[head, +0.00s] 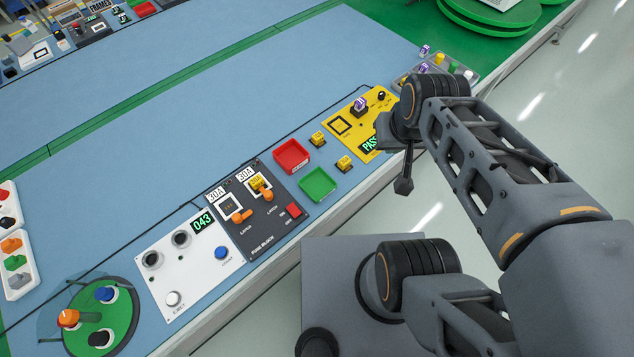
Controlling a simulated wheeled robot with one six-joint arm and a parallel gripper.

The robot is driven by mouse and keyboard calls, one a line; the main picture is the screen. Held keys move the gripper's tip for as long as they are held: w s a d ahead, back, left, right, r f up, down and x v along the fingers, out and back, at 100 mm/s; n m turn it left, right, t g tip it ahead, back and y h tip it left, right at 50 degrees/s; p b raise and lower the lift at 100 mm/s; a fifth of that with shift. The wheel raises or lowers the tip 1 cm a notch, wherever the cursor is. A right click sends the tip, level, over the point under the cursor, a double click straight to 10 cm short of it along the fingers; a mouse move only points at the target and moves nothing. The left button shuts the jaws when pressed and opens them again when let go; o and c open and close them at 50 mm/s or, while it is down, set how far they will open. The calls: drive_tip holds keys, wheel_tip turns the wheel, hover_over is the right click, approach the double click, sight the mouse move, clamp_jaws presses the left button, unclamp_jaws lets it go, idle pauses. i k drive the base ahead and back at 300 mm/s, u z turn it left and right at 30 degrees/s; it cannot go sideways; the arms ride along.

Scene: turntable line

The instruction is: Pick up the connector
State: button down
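No part is labelled as the connector, and I cannot tell for sure which piece it is. Candidates are the orange, green and grey pieces in a white tray (22,292) at the left edge, and an orange-topped piece (68,318) on the green disc (125,322) at bottom left. Small yellow blocks (318,138) (344,163) lie near the yellow panel (346,128), which carries a purple-topped piece (361,104) and reads PASS. My gripper (403,186) points down over the table's front edge, right of that panel, apart from these pieces. Its finger opening is not discernible.
A dark fuse block panel (285,222) with orange levers and a white panel (208,275) reading 043 stand along the front edge. A red tray (291,156) and a green tray (318,184) are empty. A grey tray (470,74) holds small pieces. The blue table's middle is clear.

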sight(359, 104)
drive_tip(key=u, duration=2.55)
drive_tip(key=k, duration=1.15)
drive_tip(key=z, duration=1.45)
drive_tip(key=i, duration=1)
drive_tip(key=z, duration=0.05)
